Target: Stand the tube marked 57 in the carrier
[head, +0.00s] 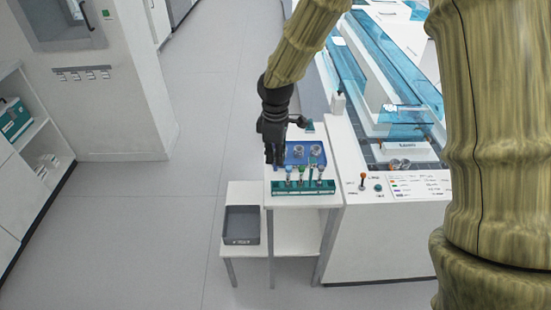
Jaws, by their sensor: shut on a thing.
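My gripper (275,159) is black and points down above the left side of the small white table, behind the left end of a green rack (303,187). It is shut on a slim thing, likely a tube, mostly hidden by the fingers. A blue tray (291,162) lies behind the rack and holds small round clear-grey holders (315,151). I cannot tell which of these is the carrier.
A grey bin (241,225) stands on a lower white shelf at front left. Open floor lies to the left.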

